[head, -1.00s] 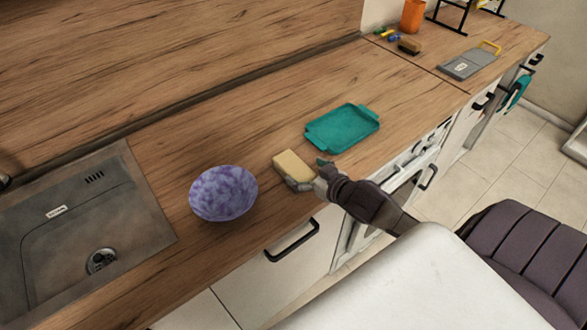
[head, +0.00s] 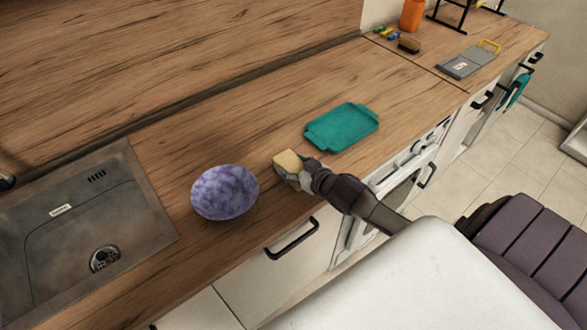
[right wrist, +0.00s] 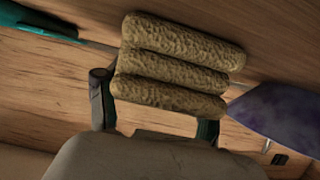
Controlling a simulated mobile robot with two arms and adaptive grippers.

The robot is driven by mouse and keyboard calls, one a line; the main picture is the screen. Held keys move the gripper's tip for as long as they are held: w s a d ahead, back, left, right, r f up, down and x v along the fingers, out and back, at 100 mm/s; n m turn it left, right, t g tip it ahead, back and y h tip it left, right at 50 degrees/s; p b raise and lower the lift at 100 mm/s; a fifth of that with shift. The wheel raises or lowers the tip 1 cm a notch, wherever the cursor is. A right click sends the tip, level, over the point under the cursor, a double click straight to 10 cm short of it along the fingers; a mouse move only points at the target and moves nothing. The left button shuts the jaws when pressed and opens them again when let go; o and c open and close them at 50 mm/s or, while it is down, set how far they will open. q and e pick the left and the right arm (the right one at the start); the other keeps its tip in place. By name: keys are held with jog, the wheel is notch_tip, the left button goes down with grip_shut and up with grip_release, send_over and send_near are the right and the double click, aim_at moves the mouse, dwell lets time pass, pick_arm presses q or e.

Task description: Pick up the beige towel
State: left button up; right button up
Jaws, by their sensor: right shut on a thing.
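The beige towel (head: 287,160) is a small folded block on the wooden worktop, between the purple bowl and the teal tray. In the right wrist view the towel (right wrist: 175,65) shows as several thick textured folds between the two fingers. My right gripper (head: 294,174) is shut on the towel and covers its near part in the head view. In the right wrist view my right gripper (right wrist: 155,112) has one finger at each side of the folds. I cannot tell whether the towel touches the worktop. My left gripper is not in view.
A purple mottled bowl (head: 225,192) stands left of the towel, with a metal sink (head: 60,215) beyond it. A teal tray (head: 342,127) lies to the right. A grey board (head: 467,64), brush (head: 409,46) and orange container (head: 412,15) stand farther right.

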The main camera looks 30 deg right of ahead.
jog(key=shift+c, duration=1.3)
jog(key=shift+r, duration=0.15)
